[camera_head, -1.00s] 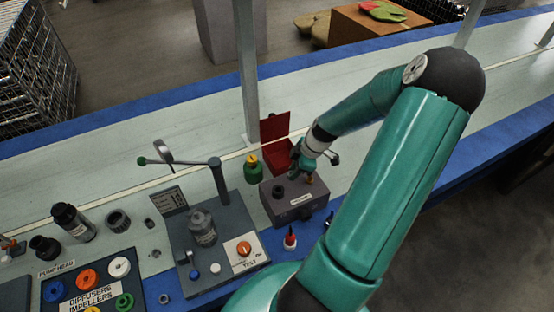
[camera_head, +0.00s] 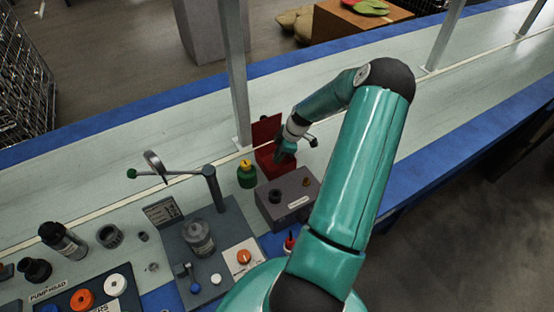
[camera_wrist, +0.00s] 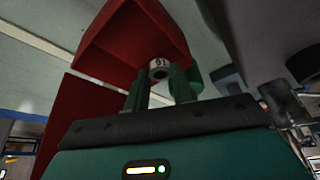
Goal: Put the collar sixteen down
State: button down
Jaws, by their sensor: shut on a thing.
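The collar (camera_wrist: 159,64) is a small pale ring with a dark bore. In the wrist view its printed digits show upside down and look like 16. My gripper (camera_wrist: 161,82) is shut on it, with one green finger on each side. A red open bin (camera_wrist: 112,35) lies just beyond the collar in the wrist view. In the head view my gripper (camera_head: 286,151) is at the red bin (camera_head: 266,132), beside its upright back panel. The collar is hidden in the head view, and I cannot tell its height over the bin floor.
A grey box (camera_head: 287,207) with two short posts stands in front of the red bin. A green and yellow bottle (camera_head: 247,174) stands left of it. A dark test stand (camera_head: 205,245) with a lever arm is further left. The bench (camera_head: 420,115) is clear to the right.

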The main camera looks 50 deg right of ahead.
aim_at(274, 165)
jog(key=f, duration=0.1)
jog(key=w+d+f, duration=0.2)
jog(key=f, duration=0.1)
jog(key=shift+w, duration=0.2)
jog(key=shift+w+d+f, duration=0.1)
jog(key=shift+f, duration=0.75)
jog(key=shift+w+d+f, duration=0.1)
jog(key=shift+f, duration=0.7)
jog(key=c, duration=1.2)
grip_release()
jog(key=shift+f, duration=0.15)
